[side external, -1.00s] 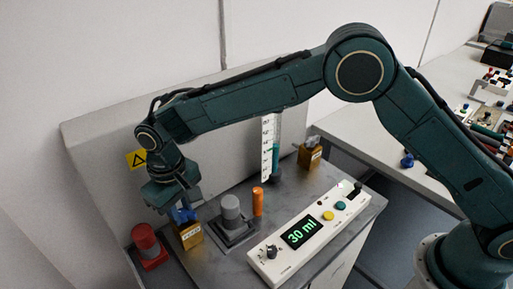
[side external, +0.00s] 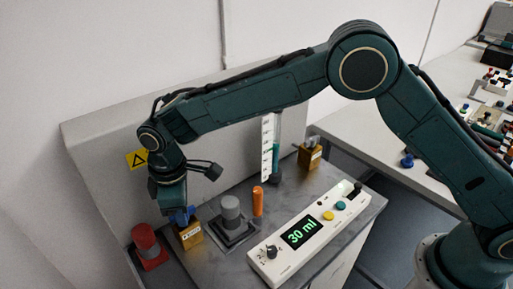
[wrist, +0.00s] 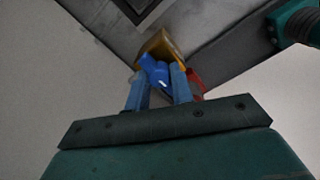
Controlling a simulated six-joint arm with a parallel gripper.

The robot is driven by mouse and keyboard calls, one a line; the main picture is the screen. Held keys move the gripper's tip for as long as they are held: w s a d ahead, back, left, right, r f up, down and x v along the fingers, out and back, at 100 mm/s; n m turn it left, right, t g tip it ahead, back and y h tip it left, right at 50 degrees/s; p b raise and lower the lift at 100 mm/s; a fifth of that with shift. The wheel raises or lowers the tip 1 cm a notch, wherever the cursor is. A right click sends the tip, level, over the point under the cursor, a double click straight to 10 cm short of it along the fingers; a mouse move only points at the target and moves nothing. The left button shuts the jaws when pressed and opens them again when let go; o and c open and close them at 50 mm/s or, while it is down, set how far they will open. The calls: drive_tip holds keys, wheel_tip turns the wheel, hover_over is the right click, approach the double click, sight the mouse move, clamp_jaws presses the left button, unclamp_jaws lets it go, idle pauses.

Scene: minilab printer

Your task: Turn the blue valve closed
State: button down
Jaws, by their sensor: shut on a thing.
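The blue valve handle (wrist: 153,70) sits on a brass-coloured valve block (side external: 190,235), which has a small white label, at the left front of the grey bench top. The block also shows in the wrist view (wrist: 160,44). My gripper (wrist: 160,84) points down over the block, its two fingers on either side of the blue handle, shut on it. In the side view my gripper (side external: 180,212) hides most of the handle, so its exact angle is hard to tell there.
A red knob on a red base (side external: 147,243) stands close left of the valve. A grey cylinder (side external: 231,212) and an orange cylinder (side external: 257,201) stand to the right. A white control panel (side external: 330,215) reads "30 ml". A graduated tube (side external: 275,155) stands behind.

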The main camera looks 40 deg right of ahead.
drive_tip(key=shift+w, duration=0.1)
drive_tip(key=shift+r, duration=0.1)
idle(0.3)
drive_tip(key=c, duration=1.2)
unclamp_jaws()
wheel_tip(320, 180, up, 14)
drive_tip(key=shift+s, duration=0.25)
drive_tip(key=shift+a, duration=0.1)
